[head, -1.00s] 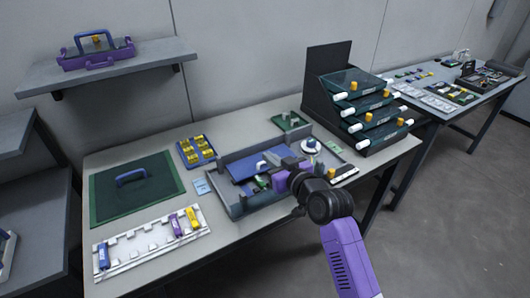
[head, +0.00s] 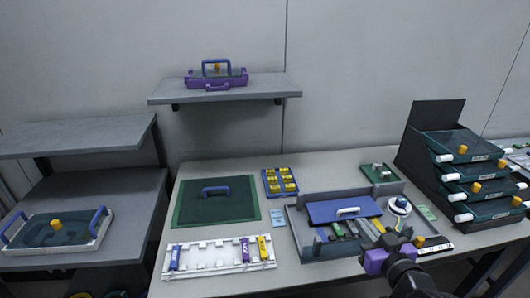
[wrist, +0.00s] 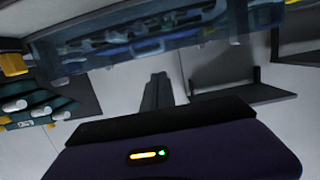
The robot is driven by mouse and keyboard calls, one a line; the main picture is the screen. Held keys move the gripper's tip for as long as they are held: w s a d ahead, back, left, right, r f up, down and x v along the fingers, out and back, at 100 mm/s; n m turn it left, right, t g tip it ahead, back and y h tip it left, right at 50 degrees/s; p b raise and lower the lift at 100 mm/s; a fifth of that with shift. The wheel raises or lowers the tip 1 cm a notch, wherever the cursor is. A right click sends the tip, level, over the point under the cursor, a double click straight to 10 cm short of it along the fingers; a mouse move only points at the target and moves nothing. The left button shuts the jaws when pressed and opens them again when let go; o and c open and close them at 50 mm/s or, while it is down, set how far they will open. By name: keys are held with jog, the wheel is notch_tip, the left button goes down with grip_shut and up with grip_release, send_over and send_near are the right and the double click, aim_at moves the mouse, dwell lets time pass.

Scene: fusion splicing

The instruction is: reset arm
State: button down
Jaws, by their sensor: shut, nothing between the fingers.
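My gripper (head: 388,246) is at the lower right of the head view, a purple and black end on my dark arm. It is over the front right part of the grey splicing tray (head: 300,222) and looks raised above it. Its fingers are small and partly hidden there. In the wrist view the dark purple gripper body fills the bottom, with narrow grey fingers (wrist: 157,92) close together beyond it. The gripper is shut and holds nothing.
A blue lid (head: 340,209) with a white handle lies in the tray. A green mat (head: 200,203), a yellow-part tray (head: 280,182) and a white rack (head: 215,257) lie left. A drawer stack (head: 470,170) stands right. A shelf (head: 225,91) overhangs the back left.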

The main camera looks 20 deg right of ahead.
jog(key=r, duration=0.1)
jog(key=d+r+h, duration=0.1)
jog(key=r+m+t, duration=0.1)
jog(key=shift+s+d+r+h, duration=0.2)
jog(key=shift+s+r+h, duration=0.05)
jog(key=shift+h, duration=0.05)
jog(key=s+a+f+n+y, duration=0.2)
jog(key=s+a+y, duration=0.1)
jog(key=s+a, duration=0.9)
jog(key=s+a+f+n+g+y+p, duration=0.1)
jog(key=s+a+f+n+y, duration=0.1)
jog(key=s+a, duration=1)
jog(key=s, duration=0.6)
jog(key=shift+s+a+y, duration=0.15)
jog(key=shift+a+y, duration=0.1)
jog(key=shift+y, duration=0.15)
